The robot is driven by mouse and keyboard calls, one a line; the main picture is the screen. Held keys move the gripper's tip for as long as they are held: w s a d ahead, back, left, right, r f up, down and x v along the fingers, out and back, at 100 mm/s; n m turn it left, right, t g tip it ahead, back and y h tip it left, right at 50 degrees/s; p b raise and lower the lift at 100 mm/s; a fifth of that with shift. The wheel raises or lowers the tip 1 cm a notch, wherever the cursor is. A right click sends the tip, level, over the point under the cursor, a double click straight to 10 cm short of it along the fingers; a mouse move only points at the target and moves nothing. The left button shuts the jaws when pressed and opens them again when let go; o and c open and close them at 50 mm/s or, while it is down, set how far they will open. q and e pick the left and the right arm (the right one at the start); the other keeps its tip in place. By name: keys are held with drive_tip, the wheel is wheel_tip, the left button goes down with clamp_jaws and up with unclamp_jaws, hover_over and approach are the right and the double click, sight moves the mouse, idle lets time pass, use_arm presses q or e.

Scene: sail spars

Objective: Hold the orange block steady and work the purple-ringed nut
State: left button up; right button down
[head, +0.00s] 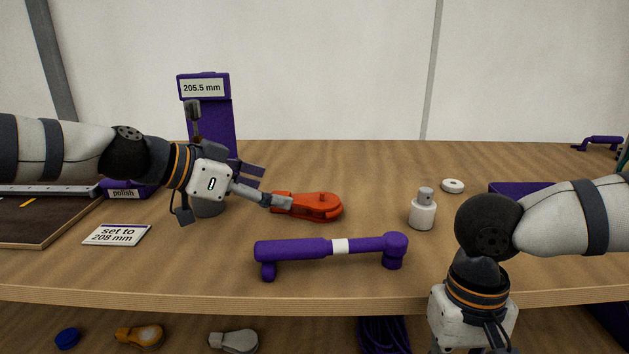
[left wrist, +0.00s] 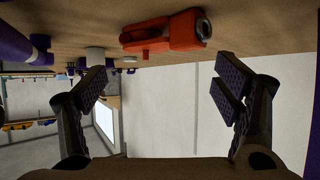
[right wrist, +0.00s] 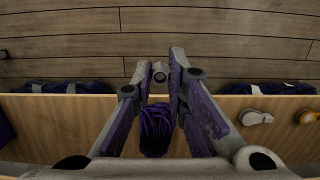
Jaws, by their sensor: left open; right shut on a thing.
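The orange block (head: 318,207) lies on the tabletop at the middle, with a grey metal end toward my left gripper. It also shows at the top of the left wrist view (left wrist: 160,36). My left gripper (head: 258,186) is open beside its left end; its spread fingers (left wrist: 162,85) have nothing between them. I cannot make out a purple-ringed nut in any view. My right gripper (right wrist: 160,82) is shut on a small grey metal piece (right wrist: 159,71), below and in front of the table edge. In the head view its fingers are cut off by the bottom edge.
A purple bar with a white band (head: 338,246) lies near the front edge. A small white bottle (head: 422,213) and white disc (head: 452,186) stand right. A purple display reads 205.5 mm (head: 203,88); a card reads "set to 208 mm" (head: 117,235). Purple rope (right wrist: 156,130) lies below.

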sight(303, 199)
use_arm(q)
drive_tip(key=b+x, duration=0.1)
drive_tip(key=x, duration=0.2)
drive_tip(key=f+b+x, duration=0.1)
drive_tip(key=x, duration=0.2)
drive_tip(key=shift+d+f, duration=0.1)
drive_tip(key=shift+f, duration=0.15)
drive_tip(key=shift+w+d+b, duration=0.35)
drive_tip(key=shift+w+d, duration=0.05)
drive_tip(key=shift+d, duration=0.2)
use_arm(e)
wheel_tip(303, 199, down, 7)
drive_tip(key=s+g, duration=0.1)
use_arm(q)
drive_tip(key=shift+r, duration=0.1)
clamp_jaws()
drive_tip(key=c, duration=0.8)
unclamp_jaws()
